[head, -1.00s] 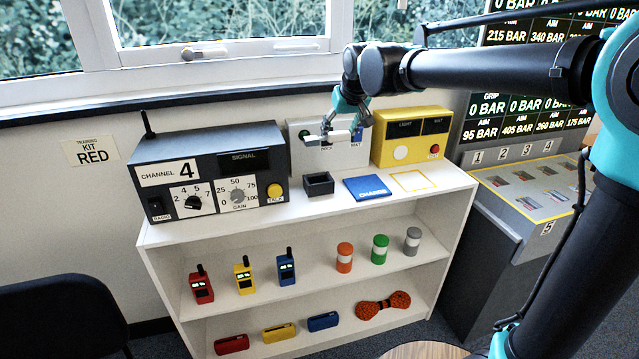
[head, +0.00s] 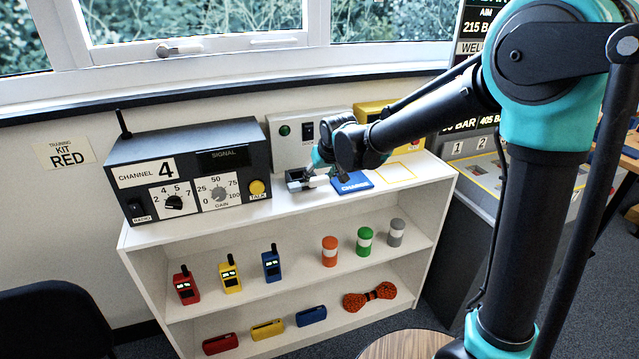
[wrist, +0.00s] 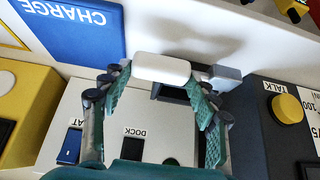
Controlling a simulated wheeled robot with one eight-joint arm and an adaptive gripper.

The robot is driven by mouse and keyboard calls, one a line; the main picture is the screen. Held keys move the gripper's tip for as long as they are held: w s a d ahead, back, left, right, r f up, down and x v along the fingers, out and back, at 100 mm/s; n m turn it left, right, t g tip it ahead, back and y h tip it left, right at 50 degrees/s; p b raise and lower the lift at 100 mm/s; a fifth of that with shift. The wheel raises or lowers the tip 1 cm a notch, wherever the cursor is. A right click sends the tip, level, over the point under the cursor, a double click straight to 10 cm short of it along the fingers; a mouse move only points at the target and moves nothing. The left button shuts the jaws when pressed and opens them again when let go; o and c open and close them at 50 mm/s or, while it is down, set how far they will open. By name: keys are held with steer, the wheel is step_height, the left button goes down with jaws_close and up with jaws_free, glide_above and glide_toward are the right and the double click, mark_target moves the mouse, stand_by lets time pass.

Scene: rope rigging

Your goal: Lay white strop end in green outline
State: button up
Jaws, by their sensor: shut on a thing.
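I see no strop and no green outline in either view. My gripper (head: 321,166) is shut on a small white block (head: 318,182) with rounded edges, low over the top of a white shelf unit. In the wrist view my gripper (wrist: 160,85) has its ribbed fingers on either side of the white block (wrist: 161,68), which lies across the fingertips. The block is at the small black open box (head: 295,183), overlapping it in the head view. I cannot tell whether the block touches the box.
A blue CHARGE mat (head: 352,184) and a yellow outline (head: 403,180) lie to the right on the shelf top (head: 260,215). A dark radio (head: 187,170) stands left. A pale switch panel (head: 283,143) and a yellow box (head: 370,112) stand behind. Handsets and canisters fill lower shelves.

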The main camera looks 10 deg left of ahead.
steer(key=shift+f, duration=1.25)
steer(key=shift+f, duration=0.15)
steer(key=o, duration=1.3)
steer(key=shift+o, duration=0.2)
